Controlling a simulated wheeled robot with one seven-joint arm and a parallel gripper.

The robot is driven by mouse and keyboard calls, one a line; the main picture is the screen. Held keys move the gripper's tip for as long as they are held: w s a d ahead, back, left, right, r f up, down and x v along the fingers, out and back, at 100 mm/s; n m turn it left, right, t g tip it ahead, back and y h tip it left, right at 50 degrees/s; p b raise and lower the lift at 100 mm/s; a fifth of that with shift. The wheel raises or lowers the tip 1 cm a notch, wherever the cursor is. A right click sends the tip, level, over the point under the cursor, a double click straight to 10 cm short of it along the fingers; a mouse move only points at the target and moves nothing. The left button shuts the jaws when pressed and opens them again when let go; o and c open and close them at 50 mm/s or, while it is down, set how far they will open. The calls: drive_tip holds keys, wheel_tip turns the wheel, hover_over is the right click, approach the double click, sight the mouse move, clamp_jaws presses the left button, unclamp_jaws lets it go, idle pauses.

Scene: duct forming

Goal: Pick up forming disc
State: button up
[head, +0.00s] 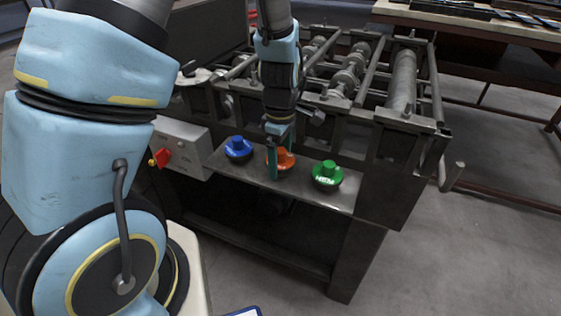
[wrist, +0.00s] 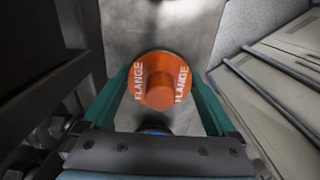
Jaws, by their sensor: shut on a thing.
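Three forming discs sit in a row on the metal shelf (head: 215,160) at the front of the machine. The blue disc (head: 238,149) is on the left, the orange disc (head: 286,160) in the middle and the green disc (head: 327,174) on the right. My gripper (head: 279,165) points down at the orange disc, with its teal fingers on either side of it. In the wrist view the orange disc (wrist: 161,80) reads "FLANGE" twice, and the fingers are shut on its sides. A bit of the blue disc (wrist: 155,126) shows below it.
The forming machine (head: 345,90) with rollers and bars rises right behind the shelf. A grey control box (head: 183,147) with a red switch (head: 163,156) stands left of the shelf. A table (head: 480,28) is at the back right. Floor (head: 470,250) is clear at the right.

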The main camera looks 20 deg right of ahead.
drive_tip(key=c, duration=0.4)
drive_tip(key=shift+r, duration=0.1)
drive_tip(key=shift+c, duration=0.2)
